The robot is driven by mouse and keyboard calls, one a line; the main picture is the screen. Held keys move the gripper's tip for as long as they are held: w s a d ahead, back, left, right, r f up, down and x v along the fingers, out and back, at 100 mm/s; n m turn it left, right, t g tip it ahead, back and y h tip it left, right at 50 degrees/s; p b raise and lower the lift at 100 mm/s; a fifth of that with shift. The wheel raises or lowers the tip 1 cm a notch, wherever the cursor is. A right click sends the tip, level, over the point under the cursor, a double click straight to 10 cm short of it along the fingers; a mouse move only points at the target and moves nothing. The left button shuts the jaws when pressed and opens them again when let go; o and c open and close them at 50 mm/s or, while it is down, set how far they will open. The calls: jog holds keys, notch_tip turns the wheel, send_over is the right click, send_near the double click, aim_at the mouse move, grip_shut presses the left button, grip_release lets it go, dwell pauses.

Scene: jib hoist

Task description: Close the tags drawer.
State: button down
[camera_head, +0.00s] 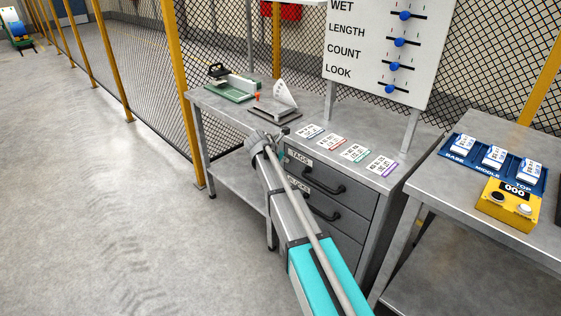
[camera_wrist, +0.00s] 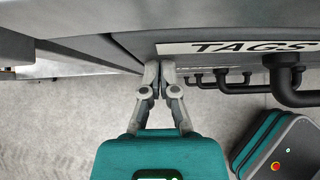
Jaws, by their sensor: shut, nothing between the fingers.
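The tags drawer (camera_head: 330,184) is the top drawer of the grey cabinet under the workbench, with a white TAGS label and a black bar handle (camera_head: 325,181). Its front looks flush or nearly flush with the cabinet; I cannot tell if a small gap is left. In the wrist view the TAGS label (camera_wrist: 240,47) and the drawer's handle (camera_wrist: 288,80) are at the right. My gripper (camera_wrist: 159,68) is shut and empty, its fingertips at the left end of the drawer front, left of the label. Whether they touch it is unclear. My arm hides part of the drawer's left side in the head view.
A lower drawer (camera_head: 322,212) with its own handle is beneath. The bench top (camera_head: 325,123) holds several tag cards, a bracket (camera_head: 283,98) and a green device (camera_head: 232,90). A second table (camera_head: 440,205) stands at the right. The floor at the left is clear.

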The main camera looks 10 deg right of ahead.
jog(key=shift+w+d+r, duration=0.1)
jog(key=shift+w+d, duration=0.1)
jog(key=shift+w, duration=0.05)
jog(key=shift+a, duration=0.15)
jog(key=s+a+r+p, duration=0.7)
jog(key=a, duration=0.1)
jog(key=shift+s+a, duration=0.15)
jog(key=shift+a, duration=0.25)
dwell(0.4)
dwell(0.4)
